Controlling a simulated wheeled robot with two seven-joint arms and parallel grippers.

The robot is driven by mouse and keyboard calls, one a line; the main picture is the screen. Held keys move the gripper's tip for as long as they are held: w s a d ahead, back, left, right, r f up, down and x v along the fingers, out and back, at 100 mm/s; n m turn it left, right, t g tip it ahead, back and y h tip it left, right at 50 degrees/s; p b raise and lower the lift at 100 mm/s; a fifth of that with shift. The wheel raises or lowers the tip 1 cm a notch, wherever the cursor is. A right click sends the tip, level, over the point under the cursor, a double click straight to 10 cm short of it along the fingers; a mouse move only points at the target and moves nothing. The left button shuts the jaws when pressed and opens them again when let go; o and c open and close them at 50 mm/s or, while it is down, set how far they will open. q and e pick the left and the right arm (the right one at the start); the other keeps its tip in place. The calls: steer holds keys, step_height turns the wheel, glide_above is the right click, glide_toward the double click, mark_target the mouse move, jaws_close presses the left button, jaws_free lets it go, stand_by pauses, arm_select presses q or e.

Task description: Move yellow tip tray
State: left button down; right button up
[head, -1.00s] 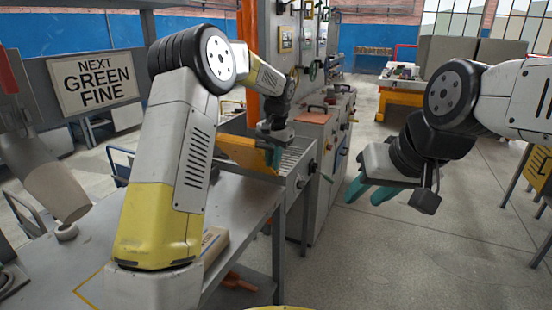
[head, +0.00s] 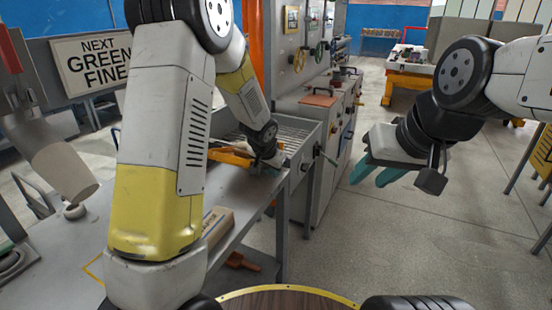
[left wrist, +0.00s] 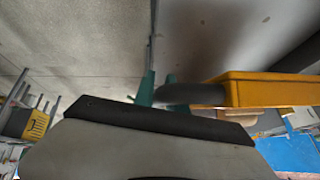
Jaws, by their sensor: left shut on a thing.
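The yellow tip tray (head: 232,156) is partly hidden behind my left arm in the head view. It appears near the far end of the grey bench, in front of the grey roller rack. My left gripper (head: 272,165) is at its right end. In the left wrist view the tray (left wrist: 275,90) lies to the right, and a dark rounded part, seemingly its handle, reaches between the teal fingers of my left gripper (left wrist: 158,90), which are shut on it. Whether the tray touches the bench cannot be told. My right gripper (head: 374,174) hangs open and empty over the floor.
The grey bench (head: 60,245) carries a labelled block (head: 217,224). A roller rack (head: 290,135) joins a grey cabinet (head: 325,190) with a panel behind. An orange post (head: 253,45) stands behind my left arm. Open floor (head: 400,240) lies to the right.

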arm_select(q)
steer(key=shift+s+a+f+t, duration=0.15)
steer(key=shift+f+t, duration=0.25)
steer(key=shift+f, duration=0.55)
steer(key=c, duration=1.4)
jaws_free()
steer(key=shift+o, duration=0.2)
steer(key=shift+v, duration=3.85)
steer(key=shift+s+a, duration=0.1)
